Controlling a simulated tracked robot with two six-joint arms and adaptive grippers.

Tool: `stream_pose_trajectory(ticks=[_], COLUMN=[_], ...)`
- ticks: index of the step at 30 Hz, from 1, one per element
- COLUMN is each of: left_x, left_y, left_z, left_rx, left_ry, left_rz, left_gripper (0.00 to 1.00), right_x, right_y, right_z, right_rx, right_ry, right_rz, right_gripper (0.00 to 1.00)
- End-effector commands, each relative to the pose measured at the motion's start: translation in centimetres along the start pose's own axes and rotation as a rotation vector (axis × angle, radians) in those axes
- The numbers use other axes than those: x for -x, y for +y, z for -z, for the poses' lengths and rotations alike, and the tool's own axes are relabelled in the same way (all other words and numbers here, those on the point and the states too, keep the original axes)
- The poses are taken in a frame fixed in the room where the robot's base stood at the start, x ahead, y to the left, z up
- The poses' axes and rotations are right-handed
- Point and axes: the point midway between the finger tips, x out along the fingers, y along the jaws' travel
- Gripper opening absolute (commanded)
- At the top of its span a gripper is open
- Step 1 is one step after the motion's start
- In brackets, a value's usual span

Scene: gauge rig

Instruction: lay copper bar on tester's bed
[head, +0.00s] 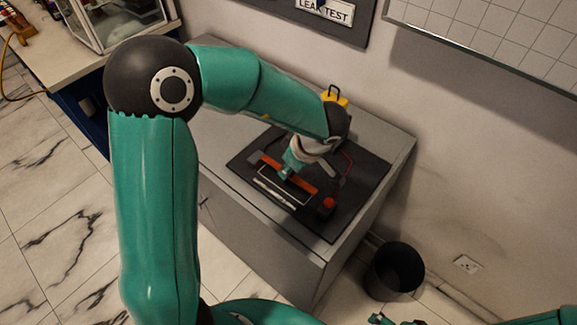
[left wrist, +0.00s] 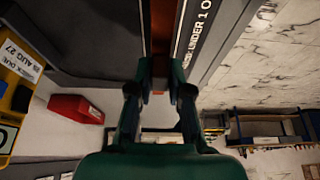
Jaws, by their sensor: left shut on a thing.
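The copper bar (head: 303,184) is an orange-brown strip on or just above the tester's bed on the cabinet. My left gripper (head: 287,172) points down and is shut on the bar near its middle, hiding that part. In the left wrist view the bar (left wrist: 162,30) runs away between the two fingertips (left wrist: 160,92). The tester's bed (head: 273,194) shows a white-lined dark plate alongside the bar. Its label, partly reading "UNDER 1 O" (left wrist: 201,30), runs beside the bar. I cannot tell whether the bar touches the bed. Part of my right gripper (head: 380,319) shows at the bottom edge.
The tester is on a black mat (head: 355,203) on a grey cabinet (head: 230,118). A red knob (head: 327,204) stands close to the bar's right end. A yellow instrument (head: 335,97) stands behind my left wrist. A black bin (head: 394,270) stands on the floor.

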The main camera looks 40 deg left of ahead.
Motion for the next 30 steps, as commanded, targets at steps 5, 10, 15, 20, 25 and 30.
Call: stream_pose_trajectory(ticks=[5, 10, 15, 20, 25, 30], left_x=[0.1, 0.1, 0.1, 0.1, 0.1, 0.1], left_y=[0.0, 0.0, 0.0, 0.0, 0.0, 0.0], left_z=[0.0, 0.0, -0.1, -0.2, -0.2, -0.2], left_rx=[0.0, -0.001, -0.001, -0.001, -0.001, -0.001], left_ry=[0.0, 0.0, 0.0, 0.0, 0.0, 0.0], left_rz=[0.0, 0.001, 0.001, 0.0, 0.0, 0.0], left_gripper=[0.0, 0.0, 0.0, 0.0, 0.0, 0.0], right_x=[0.2, 0.6, 0.9, 1.2, 1.4, 1.4], right_y=[-0.1, -0.2, -0.3, -0.4, -0.5, -0.5], right_z=[0.0, 0.0, 0.0, 0.0, 0.0, 0.0], right_rx=[0.0, 0.0, 0.0, 0.0, 0.0, 0.0], right_ry=[0.0, 0.0, 0.0, 0.0, 0.0, 0.0], right_rz=[0.0, 0.0, 0.0, 0.0, 0.0, 0.0], right_gripper=[1.0, 1.0, 1.0, 1.0, 1.0, 1.0])
